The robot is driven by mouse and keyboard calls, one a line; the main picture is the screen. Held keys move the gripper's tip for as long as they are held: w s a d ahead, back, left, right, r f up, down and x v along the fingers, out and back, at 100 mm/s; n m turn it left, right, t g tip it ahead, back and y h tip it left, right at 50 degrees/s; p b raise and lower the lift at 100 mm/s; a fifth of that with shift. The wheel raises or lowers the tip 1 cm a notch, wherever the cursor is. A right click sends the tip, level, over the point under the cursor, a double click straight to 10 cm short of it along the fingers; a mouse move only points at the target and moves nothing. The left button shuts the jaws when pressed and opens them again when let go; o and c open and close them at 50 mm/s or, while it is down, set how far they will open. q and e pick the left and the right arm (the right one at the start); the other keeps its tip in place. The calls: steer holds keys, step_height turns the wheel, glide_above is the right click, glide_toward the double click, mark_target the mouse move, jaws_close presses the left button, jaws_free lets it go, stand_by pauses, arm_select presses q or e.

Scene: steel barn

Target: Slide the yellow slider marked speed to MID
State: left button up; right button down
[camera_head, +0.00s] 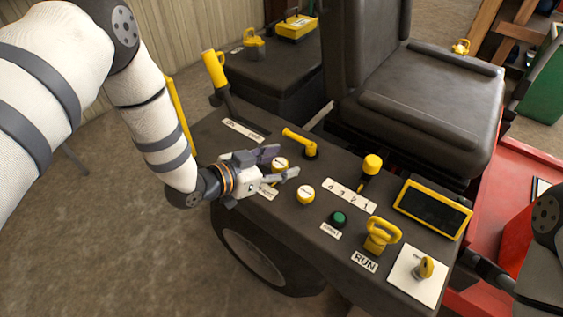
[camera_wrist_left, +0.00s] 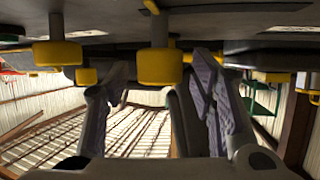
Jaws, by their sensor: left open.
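My left gripper (camera_head: 283,163) is open over the dark control panel. A yellow knob with a pale round top (camera_head: 280,165) shows between its fingers and is partly hidden by them. A second yellow knob (camera_head: 305,194) stands just right of the gripper, clear of the fingers. A small white label (camera_head: 268,190) lies beside the gripper; its words are too small to read, so I cannot tell which control is the speed slider. In the left wrist view a yellow knob (camera_wrist_left: 160,66) hangs between the open fingers (camera_wrist_left: 155,105); contact cannot be told.
The panel (camera_head: 300,235) also carries a yellow-handled lever (camera_head: 297,140), a numbered yellow-topped lever (camera_head: 372,164), a green button (camera_head: 339,218), a yellow RUN handle (camera_head: 381,235) and a yellow-framed screen (camera_head: 434,207). A tall yellow lever (camera_head: 214,68) rises behind the gripper. A seat (camera_head: 430,105) stands behind.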

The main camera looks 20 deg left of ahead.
mark_target(266, 169)
arm_select(q)
steer(key=shift+w+d+f, duration=0.1)
steer(key=shift+w+d, duration=0.1)
steer(key=shift+w, duration=0.05)
steer(key=shift+c, duration=0.6)
jaws_close()
steer(key=shift+w+a, duration=0.25)
steer(key=shift+a, duration=0.5)
steer(key=shift+w+a, duration=0.3)
steer(key=shift+a, duration=0.4)
steer(key=shift+w+a, duration=0.25)
steer(key=shift+a, duration=0.5)
steer(key=shift+o, duration=0.6)
jaws_free()
